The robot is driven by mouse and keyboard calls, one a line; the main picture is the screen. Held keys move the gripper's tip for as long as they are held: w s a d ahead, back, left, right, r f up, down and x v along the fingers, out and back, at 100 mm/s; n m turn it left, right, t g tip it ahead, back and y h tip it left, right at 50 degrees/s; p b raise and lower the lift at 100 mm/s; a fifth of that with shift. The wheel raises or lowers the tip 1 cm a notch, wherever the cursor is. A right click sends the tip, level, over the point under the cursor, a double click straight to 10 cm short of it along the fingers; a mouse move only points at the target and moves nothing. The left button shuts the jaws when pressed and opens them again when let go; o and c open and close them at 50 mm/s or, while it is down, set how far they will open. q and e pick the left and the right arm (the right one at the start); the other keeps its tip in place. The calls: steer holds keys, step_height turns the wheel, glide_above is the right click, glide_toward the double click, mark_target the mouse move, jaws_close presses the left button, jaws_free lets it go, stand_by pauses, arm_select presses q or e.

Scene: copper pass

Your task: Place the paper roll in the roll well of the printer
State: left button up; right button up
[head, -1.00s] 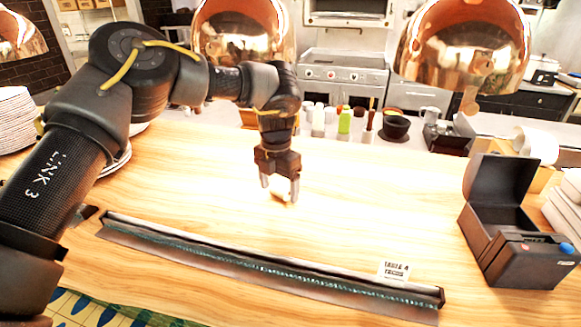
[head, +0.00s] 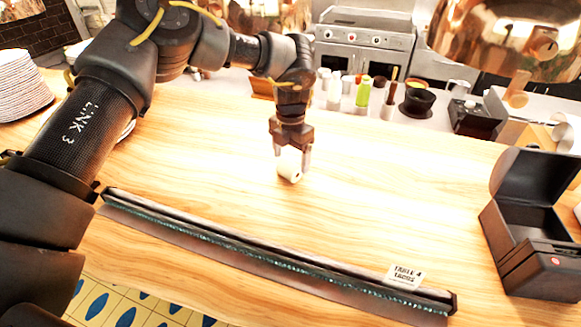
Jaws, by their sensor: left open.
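The white paper roll (head: 290,165) is on the wooden counter near the middle of the head view. My left gripper (head: 292,158) points down over it with one open finger on each side of the roll. Whether the fingers touch the roll cannot be told. The black printer (head: 535,262) stands at the right edge, partly cut off, with its lid (head: 532,178) raised. Its roll well (head: 528,222) looks dark and empty, though its inside shows only in part. My right gripper is not in view.
A long ticket rail (head: 270,255) lies across the front of the counter with a "Table 4" slip (head: 405,276) on it. Plates (head: 22,85) are stacked at the left. Copper lamps (head: 500,35) hang above. The counter (head: 400,190) between roll and printer is clear.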

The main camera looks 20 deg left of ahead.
mark_target(288, 164)
arm_select(q)
steer(key=f, duration=0.1)
steer(key=f+p, duration=0.1)
steer(key=s, duration=0.1)
steer(key=shift+a+f, duration=0.35)
steer(key=shift+f, duration=0.05)
steer(key=shift+w+d+f, duration=0.1)
steer(key=shift+w+f, duration=0.1)
steer(key=shift+f, duration=0.2)
steer(key=shift+s+r, duration=0.1)
steer(key=shift+s, duration=0.05)
steer(key=c, duration=1.2)
steer(key=shift+o, duration=0.2)
steer(key=shift+r+b, duration=0.3)
steer(key=r+b, duration=0.2)
steer(key=shift+s+d+r, duration=0.1)
steer(key=shift+d+r, duration=0.1)
steer(key=shift+r, duration=0.2)
steer(key=s+d+r+b, duration=0.5)
steer(key=s+d+r, duration=0.2)
steer(key=s+r, duration=0.2)
steer(key=shift+s+d+r, duration=0.25)
steer(key=shift+s+d, duration=0.15)
steer(key=shift+s, duration=0.7)
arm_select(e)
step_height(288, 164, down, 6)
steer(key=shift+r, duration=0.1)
